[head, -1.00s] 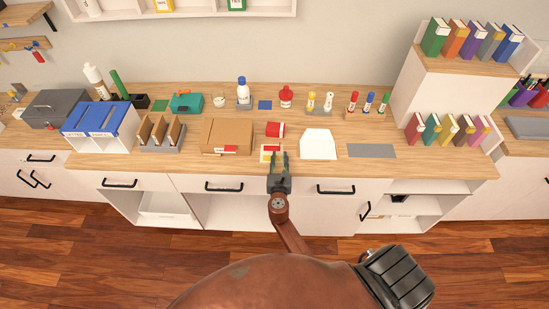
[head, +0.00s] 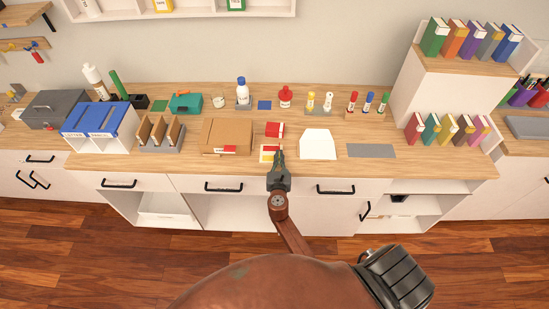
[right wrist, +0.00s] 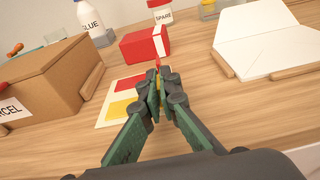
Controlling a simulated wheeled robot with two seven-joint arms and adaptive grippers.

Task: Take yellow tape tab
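A pale card (right wrist: 100,122) lies flat near the counter's front edge and also shows in the head view (head: 263,159). It bears a red patch (right wrist: 130,84) and a yellow patch (right wrist: 121,107). My right gripper (right wrist: 161,80) is over the card's right side, its fingers closed together. A thin yellow sliver, seemingly the yellow tape tab (right wrist: 158,83), shows between the fingertips, with a bit of red just beyond. The fingers hide most of it. In the head view my right gripper (head: 278,156) points toward the wall. My left gripper is not in view.
A red box with a white stripe (right wrist: 141,45) stands just behind the card. A cardboard parcel (head: 226,134) is to its left, a white envelope-shaped piece (head: 318,146) to its right. Bottles and markers stand farther back. A grey mat (head: 371,151) lies right.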

